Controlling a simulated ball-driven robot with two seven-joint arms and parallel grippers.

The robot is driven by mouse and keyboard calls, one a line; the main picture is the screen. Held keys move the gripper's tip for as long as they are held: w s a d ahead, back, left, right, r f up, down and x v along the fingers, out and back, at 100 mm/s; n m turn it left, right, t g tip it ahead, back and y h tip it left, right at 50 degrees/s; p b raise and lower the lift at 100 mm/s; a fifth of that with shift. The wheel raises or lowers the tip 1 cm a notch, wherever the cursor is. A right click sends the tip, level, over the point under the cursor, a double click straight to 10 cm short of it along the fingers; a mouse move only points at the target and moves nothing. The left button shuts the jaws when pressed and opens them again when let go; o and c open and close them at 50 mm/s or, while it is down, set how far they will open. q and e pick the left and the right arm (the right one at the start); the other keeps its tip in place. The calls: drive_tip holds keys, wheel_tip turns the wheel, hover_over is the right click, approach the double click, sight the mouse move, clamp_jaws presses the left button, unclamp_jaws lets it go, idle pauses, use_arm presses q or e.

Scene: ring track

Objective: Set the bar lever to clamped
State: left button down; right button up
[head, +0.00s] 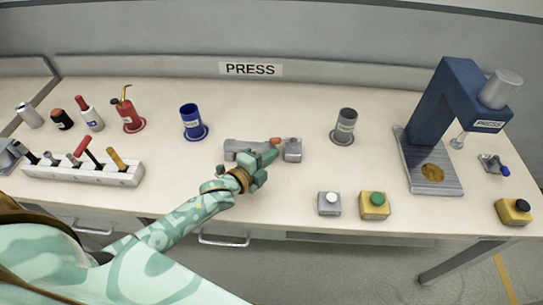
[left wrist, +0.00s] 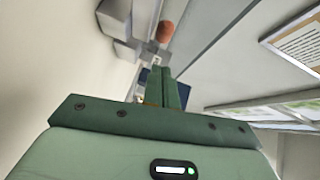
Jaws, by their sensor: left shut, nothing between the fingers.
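A grey clamp fixture (head: 240,146) lies on the bench below the PRESS sign, with an orange-red tip (head: 275,141) that looks like a lever's end. My left gripper (head: 272,156) is shut and empty, in front of the fixture and just below the tip in the head view. It covers part of the fixture, so the lever's position and any contact cannot be told. In the left wrist view the shut fingers (left wrist: 165,88) point toward the orange tip (left wrist: 165,31), which shows beyond them beside the grey fixture (left wrist: 118,22). My right gripper is not in view.
A blue cup (head: 190,117) and a grey cup (head: 346,124) stand behind, to either side. Two button boxes, grey (head: 329,204) and yellow (head: 374,206), sit at the front right. A blue press (head: 430,115) stands right; a white tool rack (head: 80,172) lies left.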

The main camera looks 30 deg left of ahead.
use_arm(q)
drive_tip(key=s, duration=0.2)
drive_tip(key=shift+s+r, duration=0.25)
drive_tip(key=shift+s, duration=0.05)
drive_tip(key=shift+s+a+f+p, duration=0.1)
drive_tip(key=shift+s+a+p, duration=0.45)
drive_tip(key=shift+s, duration=0.4)
drive_tip(key=v, duration=0.4)
drive_tip(key=shift+s+d, duration=0.2)
drive_tip(key=shift+s, duration=0.1)
drive_tip(key=shift+s+a, duration=0.25)
drive_tip(key=shift+s, duration=0.2)
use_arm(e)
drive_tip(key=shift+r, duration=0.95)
